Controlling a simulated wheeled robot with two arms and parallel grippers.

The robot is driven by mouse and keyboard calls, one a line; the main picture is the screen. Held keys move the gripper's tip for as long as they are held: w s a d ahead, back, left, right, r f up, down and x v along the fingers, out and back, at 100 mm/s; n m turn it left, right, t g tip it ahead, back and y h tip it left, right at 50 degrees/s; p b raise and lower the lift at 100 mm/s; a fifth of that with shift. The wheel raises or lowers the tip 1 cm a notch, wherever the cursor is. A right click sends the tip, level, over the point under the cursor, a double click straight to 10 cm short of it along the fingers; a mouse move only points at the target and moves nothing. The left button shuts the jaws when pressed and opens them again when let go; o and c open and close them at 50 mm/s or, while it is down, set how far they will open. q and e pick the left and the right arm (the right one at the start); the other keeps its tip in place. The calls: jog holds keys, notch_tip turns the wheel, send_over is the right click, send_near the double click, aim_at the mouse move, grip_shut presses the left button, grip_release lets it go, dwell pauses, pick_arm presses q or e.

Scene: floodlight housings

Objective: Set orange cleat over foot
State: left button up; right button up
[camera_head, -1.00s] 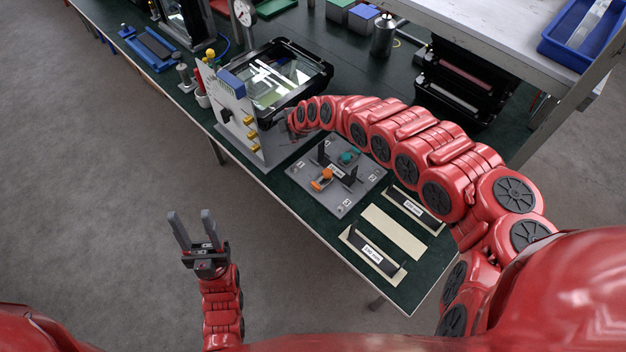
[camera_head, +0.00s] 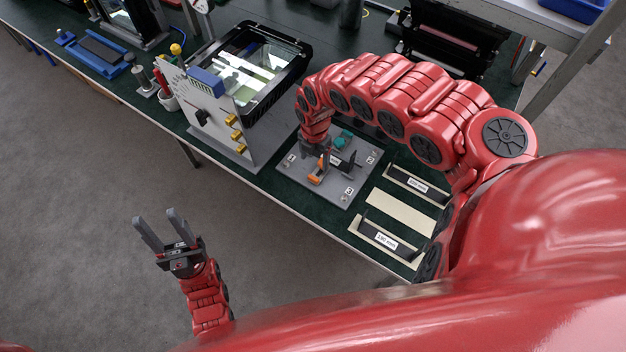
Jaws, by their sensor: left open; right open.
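The orange cleat (camera_head: 316,179) is on the grey numbered plate (camera_head: 339,197) on the green bench. My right gripper (camera_head: 323,166) points down over that plate, with its open fingers right at the cleat. The fingers partly cover the cleat, and I cannot tell whether they touch it. A teal piece (camera_head: 345,138) sits farther back on the same plate, partly behind my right wrist. Dark upright parts (camera_head: 350,166) stand beside the cleat. I cannot make out which part is the foot. My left gripper (camera_head: 155,217) is open and empty, over the floor in front of the bench.
A grey panel with brass fittings (camera_head: 215,122) stands left of the plate, beside a black-framed floodlight housing (camera_head: 300,62). Labelled holders (camera_head: 385,238) and a bare cream strip (camera_head: 400,212) lie to the right. A shelf stands at the back right.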

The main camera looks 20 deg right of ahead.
aim_at(313, 176)
jog(key=f, duration=0.9)
jog(key=shift+a+f, duration=0.25)
jog(key=shift+d+f, duration=0.1)
jog(key=shift+f, duration=0.25)
jog(key=shift+w, duration=0.1)
grip_shut()
dwell(0.7)
